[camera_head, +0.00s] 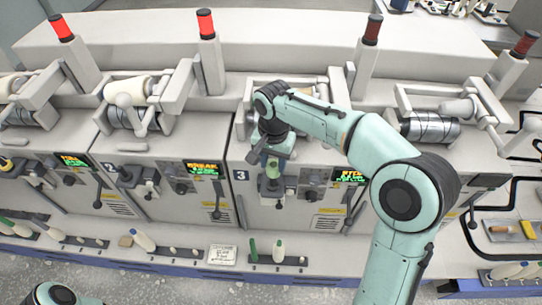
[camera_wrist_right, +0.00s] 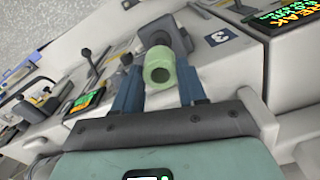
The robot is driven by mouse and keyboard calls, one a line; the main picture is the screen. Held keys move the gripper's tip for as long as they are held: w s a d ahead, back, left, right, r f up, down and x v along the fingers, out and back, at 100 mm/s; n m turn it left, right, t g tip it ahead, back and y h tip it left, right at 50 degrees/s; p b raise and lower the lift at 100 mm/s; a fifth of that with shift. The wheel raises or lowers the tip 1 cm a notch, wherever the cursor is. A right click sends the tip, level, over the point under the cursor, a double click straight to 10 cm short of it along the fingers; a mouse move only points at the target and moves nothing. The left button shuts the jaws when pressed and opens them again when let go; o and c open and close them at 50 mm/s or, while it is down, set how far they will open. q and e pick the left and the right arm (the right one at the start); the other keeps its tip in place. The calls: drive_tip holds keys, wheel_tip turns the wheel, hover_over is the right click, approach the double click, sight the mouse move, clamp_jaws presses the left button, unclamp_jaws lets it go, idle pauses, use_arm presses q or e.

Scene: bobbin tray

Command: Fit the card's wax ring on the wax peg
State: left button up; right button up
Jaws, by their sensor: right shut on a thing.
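My right gripper (camera_head: 266,156) is in front of the machine unit marked 3. It is shut on a pale green wax ring (camera_head: 272,168), a short hollow cylinder. In the right wrist view the ring (camera_wrist_right: 158,72) sits between the blue fingertips, with its open end toward the camera. A dark grey bracket (camera_wrist_right: 170,36) lies directly behind the ring. In the head view this bracket (camera_head: 271,188) shows just below the ring. I cannot make out the wax peg or whether the ring is around it. The white card (camera_head: 222,254) lies on the front ledge; its print is too small to read.
Lever handles (camera_head: 217,200) stick out from the machine fronts. A grey tray (camera_head: 510,230) with small items lies at the right. Part of my left arm shows at bottom left.

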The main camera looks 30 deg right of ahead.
sight(272, 172)
drive_tip(key=shift+f+b, duration=1.45)
drive_tip(key=shift+f, duration=0.9)
use_arm(q)
drive_tip(key=f, duration=0.1)
drive_tip(key=s+f, duration=0.1)
drive_tip(key=f, duration=0.1)
drive_tip(key=shift+s+f, duration=0.35)
drive_tip(key=shift+f, duration=0.05)
use_arm(e)
drive_tip(key=shift+w, duration=0.1)
use_arm(q)
drive_tip(key=shift+w+r, duration=0.1)
drive_tip(key=shift+r, duration=0.1)
use_arm(e)
drive_tip(key=shift+a, duration=0.1)
use_arm(q)
drive_tip(key=shift+f, duration=0.35)
use_arm(e)
drive_tip(key=shift+f, duration=0.6)
drive_tip(key=o, duration=0.8)
drive_tip(key=shift+c, duration=0.2)
drive_tip(key=shift+r, duration=0.1)
